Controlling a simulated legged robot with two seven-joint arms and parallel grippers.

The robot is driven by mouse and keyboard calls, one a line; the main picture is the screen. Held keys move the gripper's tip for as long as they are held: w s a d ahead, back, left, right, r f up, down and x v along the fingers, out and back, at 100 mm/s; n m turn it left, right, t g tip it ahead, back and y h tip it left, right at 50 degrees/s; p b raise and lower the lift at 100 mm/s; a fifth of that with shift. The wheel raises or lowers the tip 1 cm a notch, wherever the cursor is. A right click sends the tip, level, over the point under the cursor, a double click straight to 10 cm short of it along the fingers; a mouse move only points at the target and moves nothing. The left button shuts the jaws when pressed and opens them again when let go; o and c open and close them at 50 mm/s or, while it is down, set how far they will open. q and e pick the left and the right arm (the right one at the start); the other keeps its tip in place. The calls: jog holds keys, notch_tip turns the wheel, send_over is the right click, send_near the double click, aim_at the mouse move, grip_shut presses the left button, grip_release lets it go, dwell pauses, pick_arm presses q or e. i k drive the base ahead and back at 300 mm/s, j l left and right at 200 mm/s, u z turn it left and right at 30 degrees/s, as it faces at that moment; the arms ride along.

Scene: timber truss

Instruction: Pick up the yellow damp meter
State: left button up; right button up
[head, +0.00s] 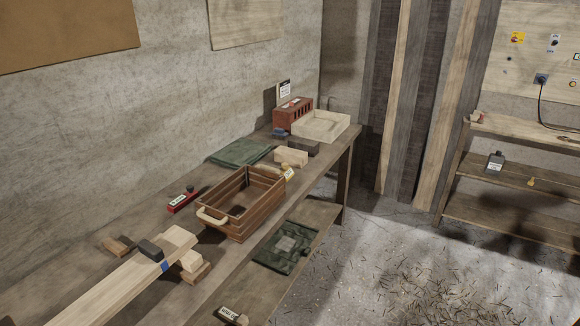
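A small yellowish object with a pale face (288,173) stands on the workbench (110,285), at the far right corner of the wooden crate (240,220). It may be the yellow damp meter, but it is too small to tell. The crate partly hides its lower part. A smaller yellow item (531,182) lies on the middle shelf of the rack at the right; I cannot tell what it is. Neither of my grippers is in view.
A long timber (110,295) with a dark block (150,250) lies along the bench's near end. A red tool (182,200), green cloth (240,152), wood block (291,157) and pale tray (320,126) are also on the bench. The floor (400,270) is strewn with shavings.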

aim_at(286, 170)
jog(key=i+l, duration=0.3)
jog(key=i, duration=0.2)
jog(key=i+l+z, duration=0.1)
jog(key=i+l, duration=0.15)
jog(key=i, duration=0.3)
jog(key=i+l, duration=0.25)
jog(key=i, duration=0.25)
jog(key=i+l+z, duration=0.15)
jog(key=i, duration=0.4)
jog(key=i+j, duration=0.1)
jog(key=i, duration=0.25)
jog(key=i+j, duration=0.1)
jog(key=i, duration=0.2)
